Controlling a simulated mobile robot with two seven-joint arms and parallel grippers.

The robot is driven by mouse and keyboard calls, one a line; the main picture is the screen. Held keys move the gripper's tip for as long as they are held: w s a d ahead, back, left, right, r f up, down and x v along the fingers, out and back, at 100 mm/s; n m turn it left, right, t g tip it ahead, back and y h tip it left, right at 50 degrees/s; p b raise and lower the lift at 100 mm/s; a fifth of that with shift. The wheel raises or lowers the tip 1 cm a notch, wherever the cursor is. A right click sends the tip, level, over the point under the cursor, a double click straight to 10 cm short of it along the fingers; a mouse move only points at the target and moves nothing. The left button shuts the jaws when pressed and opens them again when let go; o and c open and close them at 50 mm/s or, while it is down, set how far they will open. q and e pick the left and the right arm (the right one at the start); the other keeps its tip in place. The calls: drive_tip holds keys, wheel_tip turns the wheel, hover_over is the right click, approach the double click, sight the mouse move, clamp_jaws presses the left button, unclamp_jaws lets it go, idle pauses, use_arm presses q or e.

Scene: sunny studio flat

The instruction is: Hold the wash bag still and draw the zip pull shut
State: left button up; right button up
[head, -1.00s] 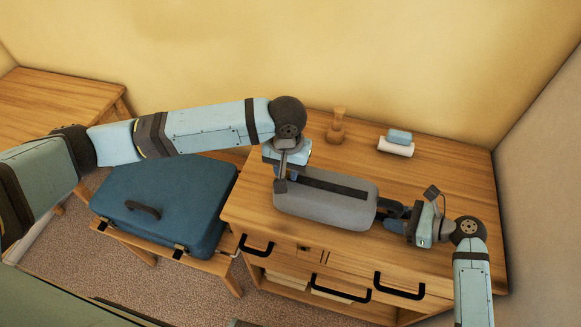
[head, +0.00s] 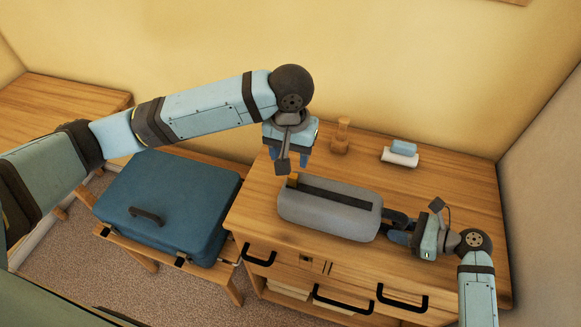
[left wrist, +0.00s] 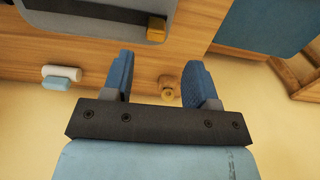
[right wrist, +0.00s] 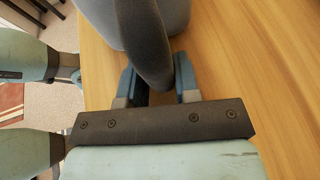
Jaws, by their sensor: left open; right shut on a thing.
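The grey wash bag (head: 330,215) lies on the wooden dresser top, with a dark zip strip (head: 340,195) along its upper side. The small yellow-orange zip pull (head: 293,180) sits at the strip's left end; it also shows in the left wrist view (left wrist: 156,28). My left gripper (head: 290,158) is open and empty, above and behind the bag's left end, apart from the pull. My right gripper (head: 396,226) is shut on the dark loop at the bag's right end. That loop (right wrist: 148,45) passes between the fingers in the right wrist view.
A blue suitcase (head: 175,200) lies on a low wooden stand to the left. Black drawer handles (head: 402,300) jut from the dresser front.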

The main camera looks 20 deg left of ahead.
use_arm(q)
drive_tip(key=shift+r, duration=1.7)
use_arm(e)
drive_tip(key=o, duration=0.9)
drive_tip(key=shift+o, duration=0.2)
drive_tip(key=v, duration=1.2)
drive_tip(key=o, duration=0.5)
drive_tip(key=shift+a, duration=0.1)
